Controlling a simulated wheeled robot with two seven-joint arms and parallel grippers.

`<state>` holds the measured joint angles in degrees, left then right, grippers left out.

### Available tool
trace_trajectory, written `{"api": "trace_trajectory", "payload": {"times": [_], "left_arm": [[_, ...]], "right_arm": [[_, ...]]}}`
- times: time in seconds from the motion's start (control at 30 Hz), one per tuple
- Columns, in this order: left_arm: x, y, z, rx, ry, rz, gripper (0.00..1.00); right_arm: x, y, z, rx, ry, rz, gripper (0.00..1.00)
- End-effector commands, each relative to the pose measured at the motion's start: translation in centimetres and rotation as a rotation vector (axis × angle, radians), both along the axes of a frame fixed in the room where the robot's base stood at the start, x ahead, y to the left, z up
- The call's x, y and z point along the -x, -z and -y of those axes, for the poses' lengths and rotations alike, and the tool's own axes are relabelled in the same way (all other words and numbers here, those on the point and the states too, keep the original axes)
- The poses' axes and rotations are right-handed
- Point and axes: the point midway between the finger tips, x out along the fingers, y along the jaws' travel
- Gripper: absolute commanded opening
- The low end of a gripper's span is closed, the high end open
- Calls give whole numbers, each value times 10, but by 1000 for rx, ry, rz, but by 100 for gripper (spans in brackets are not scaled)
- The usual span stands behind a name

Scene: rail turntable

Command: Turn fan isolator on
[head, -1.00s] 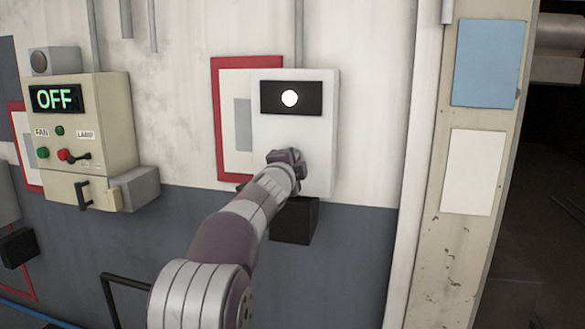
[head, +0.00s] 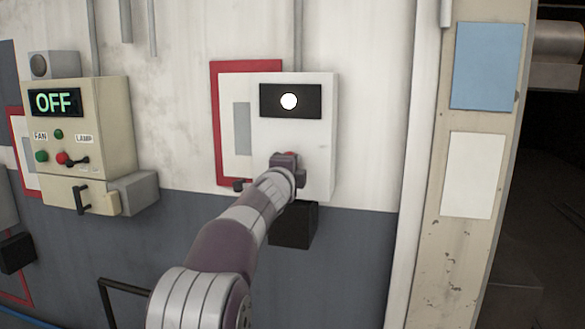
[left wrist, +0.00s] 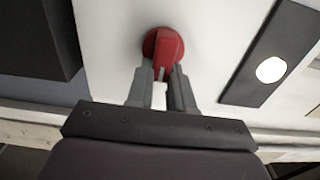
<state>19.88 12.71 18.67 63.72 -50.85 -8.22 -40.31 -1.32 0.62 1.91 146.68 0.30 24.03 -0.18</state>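A white box on the wall (head: 318,140) has a black window with a lit white lamp (head: 289,101), which also shows in the wrist view (left wrist: 271,69). A red rotary knob (left wrist: 163,48) is on the box's front; only a sliver of it shows in the head view (head: 291,153). My left gripper (head: 287,162) is at the knob. In the wrist view its fingers (left wrist: 161,72) are close together, one on each side of the knob's grip bar, and look shut on it. My right gripper is in neither view.
At left, a beige panel (head: 112,110) reads OFF, with FAN and LAMP labels, small buttons and a lever. A red-framed board (head: 228,178) is behind the white box. A black box (head: 293,226) sits below it. A post with blue and white sheets (head: 472,175) stands at right.

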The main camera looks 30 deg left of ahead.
Motion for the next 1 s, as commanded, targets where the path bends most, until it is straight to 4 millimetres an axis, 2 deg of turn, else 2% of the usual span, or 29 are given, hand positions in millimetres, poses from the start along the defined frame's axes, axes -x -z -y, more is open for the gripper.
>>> {"api": "trace_trajectory", "payload": {"times": [0.03, 0.07, 0.1, 0.37, 0.47, 0.57, 0.7, 0.9, 1.0], "left_arm": [[-1, 3, 1, 0, 1, -5, 34], [-1, 3, 1, 0, 1, -5, 44], [-1, 3, 1, 0, 1, -5, 47], [0, 2, 0, 1, 0, -3, 47], [7, 2, 2, 0, 0, -1, 47], [23, 5, 6, -1, 0, 0, 47], [59, 4, 15, -1, 0, 1, 47], [105, 2, 26, -2, 0, -1, 47], [117, 2, 29, -1, 1, -2, 47]], "right_arm": [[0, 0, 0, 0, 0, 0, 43], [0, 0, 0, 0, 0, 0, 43], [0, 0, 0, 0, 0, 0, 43], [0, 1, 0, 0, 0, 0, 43], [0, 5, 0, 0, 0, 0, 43], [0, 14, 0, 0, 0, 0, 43], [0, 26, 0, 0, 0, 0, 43], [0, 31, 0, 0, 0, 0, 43], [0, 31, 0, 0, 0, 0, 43]]}}
